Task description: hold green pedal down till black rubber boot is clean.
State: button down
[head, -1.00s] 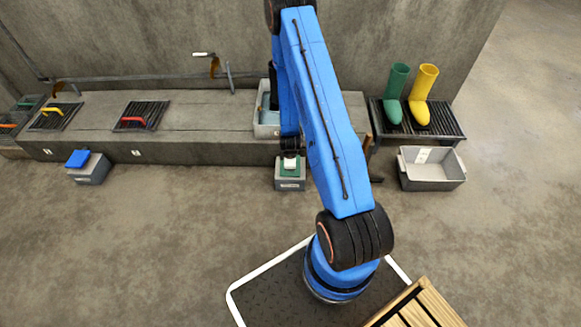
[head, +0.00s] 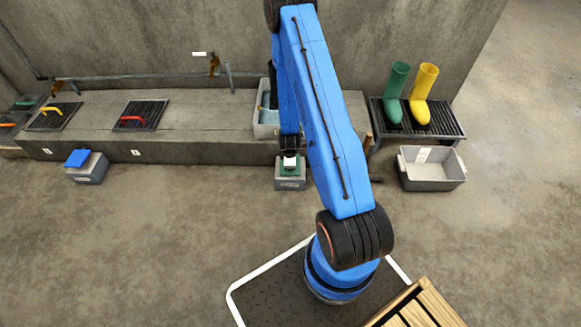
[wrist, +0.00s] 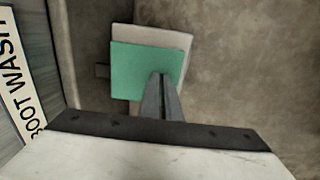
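The green pedal (wrist: 135,66) lies on a pale box in the wrist view; in the head view the green pedal (head: 290,171) is partly hidden under my gripper. My gripper (wrist: 162,80) is shut, with its fingers together and empty. Its tips overlap the near right part of the pedal; whether they press it down is hard to tell. A black shape (head: 272,78), probably the black rubber boot, stands in the grey wash basin (head: 262,130) behind the pedal. My arm hides much of it, so its cleanness cannot be judged.
A green boot (head: 395,92) and a yellow boot (head: 423,93) stand on a slatted rack at the right, with a grey tub (head: 433,173) in front. A blue pedal (head: 77,158) sits on a box at the left. Grates line the concrete ledge. The floor in front is clear.

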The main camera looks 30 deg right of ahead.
jog(key=v, duration=1.3)
jog(key=shift+s+a, duration=0.25)
jog(key=shift+s, duration=0.15)
jog(key=shift+r, duration=0.15)
dwell(0.4)
jog(key=s+a+r+m+t+y, duration=0.1)
jog(key=a+r+m, duration=0.15)
jog(key=r, duration=0.65)
jog(key=s+a+r+m, duration=0.1)
jog(key=a+r, duration=0.3)
jog(key=r, duration=0.6)
jog(key=s+a+r+m+t+y, duration=0.1)
jog(key=a+r, duration=0.3)
jog(key=r, duration=0.5)
jog(key=s+a+r+m, duration=0.1)
jog(key=s+r+m, duration=0.2)
jog(key=s+r, duration=0.6)
jog(key=s+a+r+m, duration=0.2)
jog(key=s+r, duration=0.7)
jog(key=s, duration=0.5)
jog(key=shift+s+m+t+h, duration=0.3)
jog(key=shift+m+t, duration=0.1)
jog(key=shift+m, duration=0.45)
